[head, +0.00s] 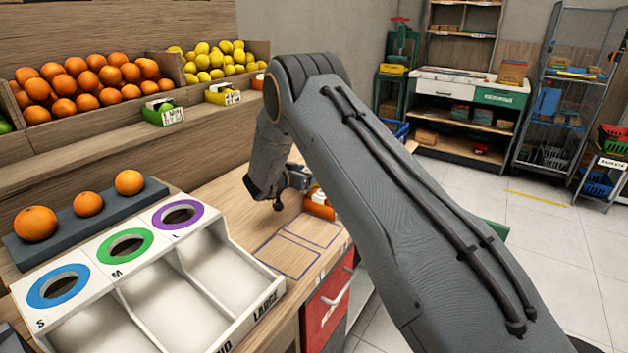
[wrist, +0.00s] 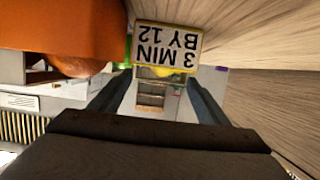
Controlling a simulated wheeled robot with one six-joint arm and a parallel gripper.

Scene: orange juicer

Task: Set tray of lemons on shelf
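A wooden crate section of lemons (head: 215,60) stands on the shelf at the upper left in the head view. My gripper (head: 291,185) is over the wooden counter, close to a small orange item (head: 319,205) that my arm partly hides. In the wrist view, my gripper's two dark fingers (wrist: 158,88) stand apart. A yellow-edged sign (wrist: 167,45), upside down and reading "3 MIN BY 12", is just beyond the tips, with a small yellow shape (wrist: 160,72) below it. A large orange surface (wrist: 60,28) fills the upper left. I cannot tell whether the fingers touch the sign.
Oranges (head: 90,83) fill the crate beside the lemons. Small label holders, green (head: 163,111) and yellow (head: 222,94), sit on the ledge. A white sizing tray (head: 150,280) takes the front left. Outlined rectangles (head: 290,258) on the counter are bare. Open floor lies right.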

